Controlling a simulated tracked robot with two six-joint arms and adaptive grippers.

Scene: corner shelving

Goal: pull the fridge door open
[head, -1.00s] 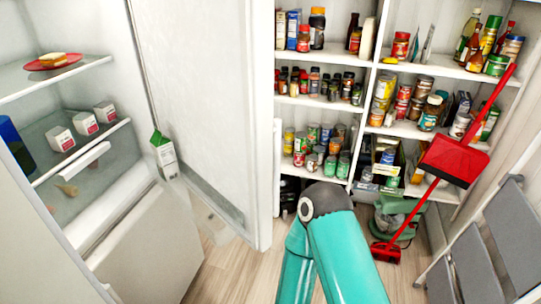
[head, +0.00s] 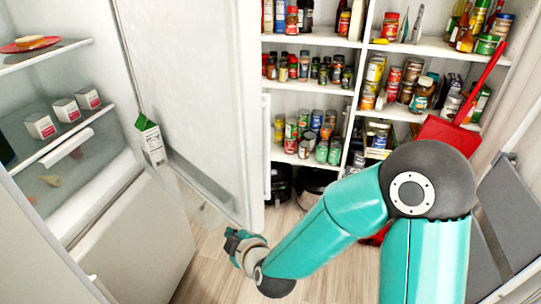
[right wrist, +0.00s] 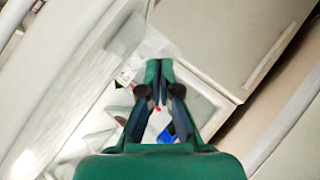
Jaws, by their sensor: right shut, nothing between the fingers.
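The fridge door (head: 190,90) stands wide open in the head view, its white inner face showing, with a clear bin low on it and a green-and-white carton (head: 150,142) at its hinge side. The fridge interior (head: 60,150) is exposed on the left. My right gripper (head: 238,242) is low in front of the door's lower edge, apart from it as far as I can see. In the right wrist view its fingers (right wrist: 158,78) are together and empty. My left gripper is out of view.
White shelves (head: 310,90) of jars and cans fill the corner behind the door. A red dustpan (head: 450,132) and a grey folding step (head: 510,205) stand at the right. Several small cartons (head: 66,110) and a red plate (head: 30,46) sit in the fridge. Wood floor shows below.

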